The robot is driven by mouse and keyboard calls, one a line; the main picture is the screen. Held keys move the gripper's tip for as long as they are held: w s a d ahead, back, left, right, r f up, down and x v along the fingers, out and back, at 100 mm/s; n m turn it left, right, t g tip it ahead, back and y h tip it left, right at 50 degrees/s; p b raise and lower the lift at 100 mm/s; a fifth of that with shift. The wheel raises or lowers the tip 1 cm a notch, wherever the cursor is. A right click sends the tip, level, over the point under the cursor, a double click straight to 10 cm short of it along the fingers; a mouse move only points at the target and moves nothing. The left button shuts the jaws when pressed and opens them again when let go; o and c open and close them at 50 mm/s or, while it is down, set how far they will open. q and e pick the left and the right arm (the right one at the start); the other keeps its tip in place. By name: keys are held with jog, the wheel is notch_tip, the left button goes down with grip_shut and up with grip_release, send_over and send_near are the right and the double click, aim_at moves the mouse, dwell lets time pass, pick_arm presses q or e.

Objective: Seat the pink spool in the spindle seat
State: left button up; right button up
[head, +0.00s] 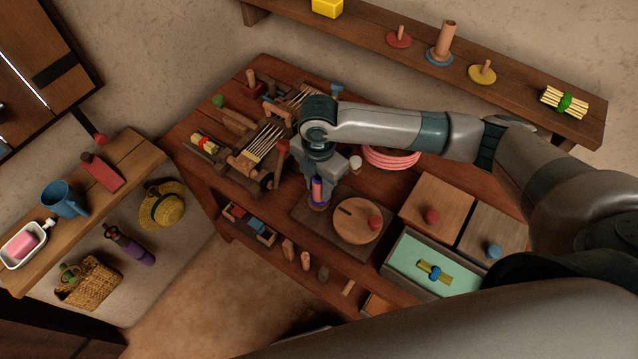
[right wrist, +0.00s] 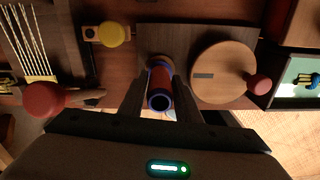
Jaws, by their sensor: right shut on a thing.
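The pink spool (head: 317,188) is upright between the fingers of my right gripper (head: 318,184), which is shut on it. In the right wrist view the spool (right wrist: 160,85) has blue-purple rims and a dark hole in its end, with a finger of my right gripper (right wrist: 160,98) on each side. The spool is over the left part of a dark board (head: 350,249). Whether its lower end touches the board is unclear. I cannot make out the spindle seat; it may be hidden under the spool. My left gripper is not in view.
A round wooden disc (head: 354,222) with a red knob lies on the board, right of the spool. A loom-like frame with pale strings (head: 262,146) stands to the left. An open green-lined drawer (head: 412,257) is at the right. Pink coiled rope (head: 392,158) lies behind.

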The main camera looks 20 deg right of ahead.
jog(key=shift+f, duration=0.4)
jog(key=shift+f, duration=0.15)
jog(key=o, duration=1.1)
jog(key=shift+c, duration=0.2)
notch_tip(320, 180, up, 12)
jog(key=b, duration=0.3)
jog(key=shift+r+b, duration=0.2)
jog(key=shift+b, duration=0.1)
jog(key=shift+s+f, duration=0.1)
